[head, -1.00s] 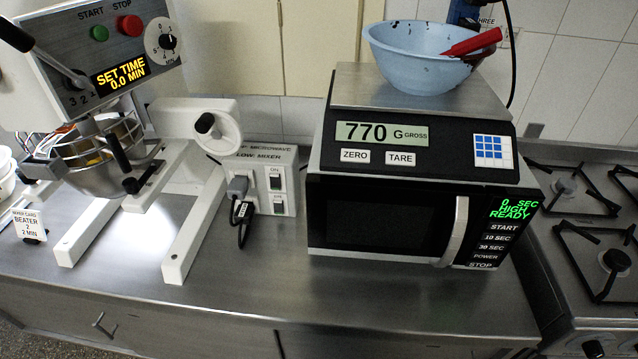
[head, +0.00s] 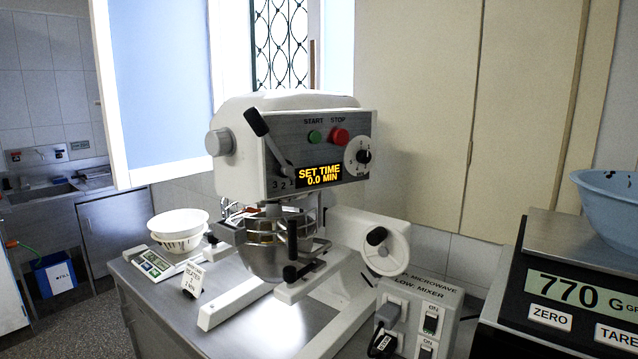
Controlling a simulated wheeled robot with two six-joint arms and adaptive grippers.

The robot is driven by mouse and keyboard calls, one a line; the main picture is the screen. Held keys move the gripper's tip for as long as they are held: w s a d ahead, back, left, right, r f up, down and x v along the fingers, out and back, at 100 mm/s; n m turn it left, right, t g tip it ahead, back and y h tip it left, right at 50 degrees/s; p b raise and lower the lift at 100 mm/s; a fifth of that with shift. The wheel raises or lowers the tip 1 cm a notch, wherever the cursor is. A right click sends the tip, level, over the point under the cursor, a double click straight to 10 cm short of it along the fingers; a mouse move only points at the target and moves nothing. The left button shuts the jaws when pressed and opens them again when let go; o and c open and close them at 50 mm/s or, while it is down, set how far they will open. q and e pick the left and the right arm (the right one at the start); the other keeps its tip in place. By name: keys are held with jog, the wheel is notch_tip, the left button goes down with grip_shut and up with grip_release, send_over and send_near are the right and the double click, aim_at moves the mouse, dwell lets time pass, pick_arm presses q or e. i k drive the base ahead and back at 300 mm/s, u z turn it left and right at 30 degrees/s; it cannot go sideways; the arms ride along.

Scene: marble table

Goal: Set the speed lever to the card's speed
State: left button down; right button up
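The mixer (head: 340,140) stands on the steel counter with a white body and grey front panel. Its speed lever (head: 270,145) has a black grip at the upper left and a metal rod slanting down right to the panel. The numbers 3, 2, 1 show beneath the rod; I cannot tell which setting it is at. The display (head: 319,176) reads SET TIME 0.0 MIN. The mixer card (head: 192,280) stands at the counter's left; its small print is hard to read now, but earlier it read BEATER, 2, 2 MIN. Neither of my grippers is in view.
The mixer bowl (head: 268,262) sits under the head. A switch box (head: 418,312) stands right of the mixer. A scale reading 770 G (head: 575,297) carries a blue bowl (head: 610,200).

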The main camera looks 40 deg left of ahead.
aim_at(253, 116)
jog(key=u, duration=1.4)
